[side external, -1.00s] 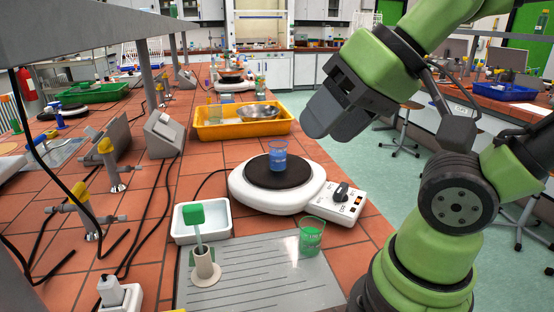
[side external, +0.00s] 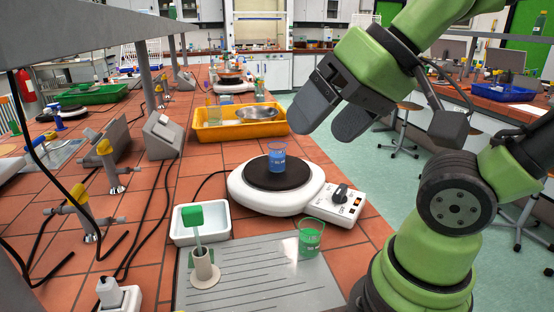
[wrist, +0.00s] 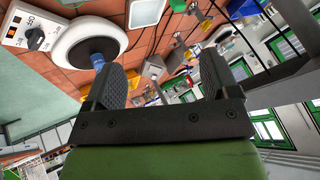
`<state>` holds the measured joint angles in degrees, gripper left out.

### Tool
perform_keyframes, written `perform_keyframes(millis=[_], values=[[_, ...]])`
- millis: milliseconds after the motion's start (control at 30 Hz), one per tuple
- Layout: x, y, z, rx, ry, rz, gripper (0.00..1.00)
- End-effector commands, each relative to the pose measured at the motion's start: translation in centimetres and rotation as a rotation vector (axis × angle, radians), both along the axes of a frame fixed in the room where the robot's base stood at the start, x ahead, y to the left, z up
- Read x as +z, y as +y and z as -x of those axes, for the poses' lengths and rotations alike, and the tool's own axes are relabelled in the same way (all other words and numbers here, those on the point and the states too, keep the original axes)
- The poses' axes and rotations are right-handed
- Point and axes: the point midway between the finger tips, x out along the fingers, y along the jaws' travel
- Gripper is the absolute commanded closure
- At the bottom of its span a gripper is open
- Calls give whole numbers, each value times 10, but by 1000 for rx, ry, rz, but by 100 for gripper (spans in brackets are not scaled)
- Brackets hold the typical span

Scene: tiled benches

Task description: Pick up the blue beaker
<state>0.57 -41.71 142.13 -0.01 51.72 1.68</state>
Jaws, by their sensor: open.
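The blue beaker (side external: 277,158) stands upright on the dark round top of a white hotplate (side external: 262,196). It is clear with blue liquid. My gripper (side external: 320,122) is up to the right of the beaker and above it, apart from it, with its two dark fingers open and nothing between them. In the wrist view the beaker (wrist: 97,60) shows just beyond the left finger, partly hidden behind it, and my gripper's fingers (wrist: 156,88) stand wide apart.
A green beaker (side external: 311,237) stands on the grey drain board (side external: 255,285) in front. A yellow tray (side external: 213,134) with a metal bowl (side external: 259,114) lies behind the hotplate.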

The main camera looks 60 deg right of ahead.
Motion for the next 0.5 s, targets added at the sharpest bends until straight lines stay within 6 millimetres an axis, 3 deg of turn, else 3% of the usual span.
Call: perform_keyframes(millis=[133,267,367,500], values=[[11,-12,-30,-218,73,-110,19],[18,-38,-75,-561,161,-280,19],[15,-65,-111,-845,223,-420,19],[-3,-114,-155,-1250,290,-613,19]])
